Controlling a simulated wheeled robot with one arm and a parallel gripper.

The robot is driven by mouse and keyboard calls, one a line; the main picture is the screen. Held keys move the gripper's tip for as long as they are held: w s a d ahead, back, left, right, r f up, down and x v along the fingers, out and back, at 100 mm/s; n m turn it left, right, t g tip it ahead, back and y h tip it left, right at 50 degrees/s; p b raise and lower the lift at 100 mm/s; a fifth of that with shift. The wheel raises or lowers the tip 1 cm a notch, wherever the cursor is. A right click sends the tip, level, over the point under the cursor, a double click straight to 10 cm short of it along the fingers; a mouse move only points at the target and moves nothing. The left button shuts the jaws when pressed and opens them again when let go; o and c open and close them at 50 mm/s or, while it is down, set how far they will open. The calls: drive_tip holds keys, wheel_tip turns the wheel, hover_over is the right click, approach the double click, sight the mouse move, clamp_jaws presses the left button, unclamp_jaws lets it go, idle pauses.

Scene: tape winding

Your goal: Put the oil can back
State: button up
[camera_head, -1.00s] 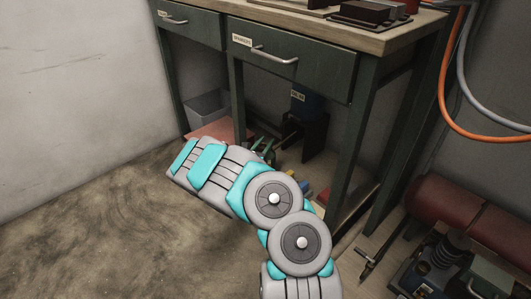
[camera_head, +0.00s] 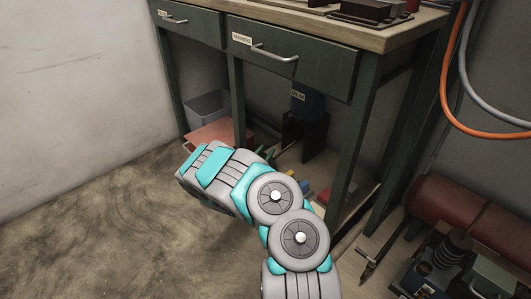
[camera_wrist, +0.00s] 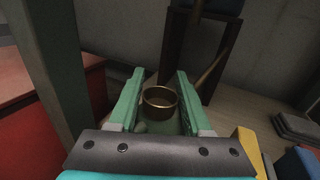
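My gripper's two green fingers (camera_wrist: 160,100) stand apart in the wrist view, low beneath the workbench. Between them is a hollow-looking brass ring or cup (camera_wrist: 160,104) with a green surface under it. I cannot tell whether this is part of the oil can, or whether the fingers press on it. A thin brass-coloured rod (camera_wrist: 214,67) slants up to the right behind the right finger; what it belongs to is unclear. In the head view my arm hides most of the gripper. A blue container (camera_head: 307,103) with a label sits on a dark stand (camera_head: 304,135) under the bench.
The green bench (camera_head: 290,62) has drawers, and its leg (camera_wrist: 50,60) stands close on the left in the wrist view. A red surface (camera_wrist: 35,125) lies left, a yellow object (camera_wrist: 248,150) right. A grey bin (camera_head: 207,107) stands behind. Floor at left is clear.

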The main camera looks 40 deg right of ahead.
drive_tip(key=o, duration=0.3)
